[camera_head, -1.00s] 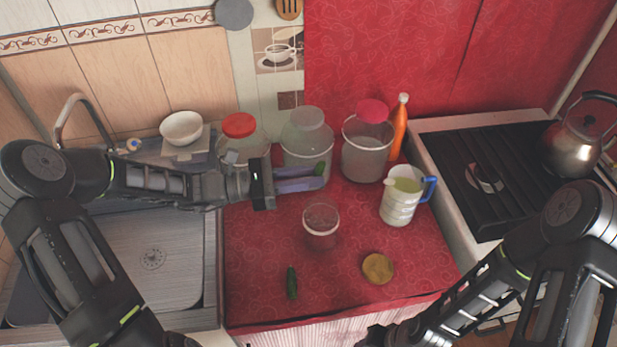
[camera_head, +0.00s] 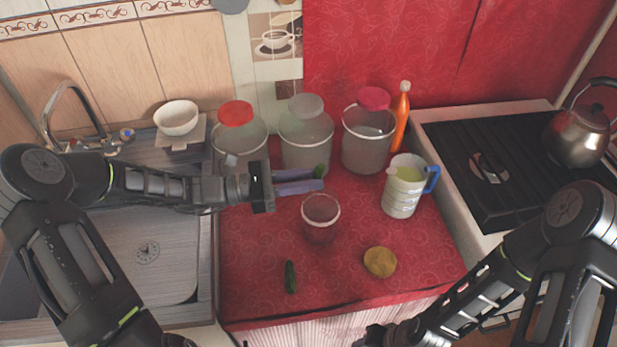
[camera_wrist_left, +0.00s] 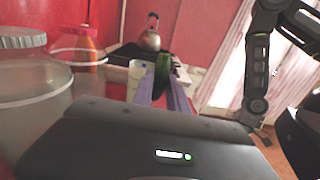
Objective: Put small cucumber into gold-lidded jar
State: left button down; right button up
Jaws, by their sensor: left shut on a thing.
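My left gripper (camera_head: 322,184) is shut on a small green cucumber (camera_head: 320,171), held above the counter in front of the grey-lidded jar. The held cucumber stands up between the pale fingers in the left wrist view (camera_wrist_left: 163,68). A second small cucumber (camera_head: 291,277) lies on the red oilcloth. A small glass jar (camera_head: 321,222) with a pale rim stands open, just below the left fingertips in the head view. A round gold lid (camera_head: 380,262) lies on the cloth to its right. Of my right gripper only a dark part shows at the bottom edge; its fingers are hidden.
Large jars with a red lid (camera_head: 236,113), a grey lid (camera_head: 306,105) and a dark pink lid (camera_head: 374,98) stand at the back. An orange bottle (camera_head: 401,118) and a measuring jug (camera_head: 402,192) stand right. A sink is left, a stove right. The front cloth is mostly clear.

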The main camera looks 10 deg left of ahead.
aim_at(308, 197)
pick_arm(q)
jog(key=shift+f+b, duration=0.85)
jog(key=shift+f, duration=1.05)
jog(key=c, duration=1.2)
grip_release()
jog(key=shift+c, duration=0.2)
jog(key=b+v, duration=0.1)
jog(key=v, duration=0.6)
jog(key=shift+a, duration=0.4)
